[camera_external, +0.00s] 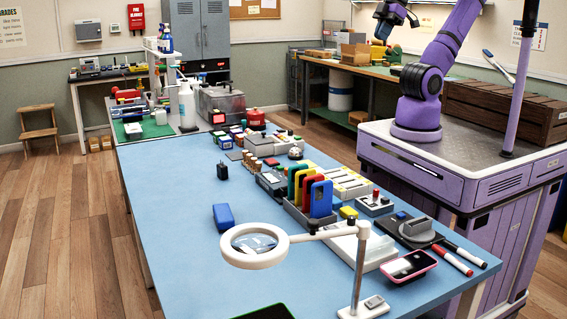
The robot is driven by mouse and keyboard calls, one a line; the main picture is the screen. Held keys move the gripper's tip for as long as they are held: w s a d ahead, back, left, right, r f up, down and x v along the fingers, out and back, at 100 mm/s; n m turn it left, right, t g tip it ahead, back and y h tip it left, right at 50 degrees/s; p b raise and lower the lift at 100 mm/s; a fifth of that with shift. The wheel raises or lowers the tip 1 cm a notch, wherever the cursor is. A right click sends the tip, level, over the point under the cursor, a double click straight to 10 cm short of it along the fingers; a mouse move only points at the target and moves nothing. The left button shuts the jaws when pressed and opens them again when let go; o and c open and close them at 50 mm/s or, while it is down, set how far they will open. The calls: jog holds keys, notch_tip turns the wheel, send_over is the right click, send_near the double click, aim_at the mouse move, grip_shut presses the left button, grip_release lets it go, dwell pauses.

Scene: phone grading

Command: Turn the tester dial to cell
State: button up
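I cannot tell for sure which device is the tester. A black unit with a large round grey knob (416,230) lies at the right edge of the blue table. A small grey box with a red knob (375,203) stands just behind it, and a small grey meter-like device (271,181) lies near the table's middle. Any dial markings are too small to read. My gripper (382,30) hangs at the top edge, high above and well away from these devices. It is small and dark there, and its fingers cannot be made out clearly.
A magnifier lamp (255,262) stands at the front. Upright coloured phones fill a rack (296,214). A pink phone (408,265) and two markers (453,260) lie at the right corner. The blue table's left side (165,190) is mostly clear.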

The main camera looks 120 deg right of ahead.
jog(key=o, duration=0.4)
jog(key=shift+w, duration=0.15)
jog(key=shift+c, duration=0.2)
jog(key=shift+o, duration=0.5)
jog(key=w+d+f+n+g, duration=0.1)
jog(key=w+f, duration=0.3)
jog(key=w, duration=0.6)
jog(key=shift+w+d+y, duration=0.15)
jog(key=shift+d+y, duration=0.15)
jog(key=shift+d, duration=0.05)
jog(key=w+d+f+n+g, duration=0.1)
jog(key=w+d+f, duration=0.2)
jog(key=w+f, duration=0.5)
jog(key=w+d+f+n+g, duration=0.1)
jog(key=w+d+f+g, duration=0.1)
jog(key=w+d+f, duration=0.5)
jog(key=shift+n+g, duration=0.6)
jog(key=shift+n, duration=0.2)
jog(key=f, duration=1.7)
jog(key=w+d+f, duration=0.1)
jog(key=f, duration=0.8)
jog(key=shift+c, duration=0.4)
jog(key=c, duration=0.6)
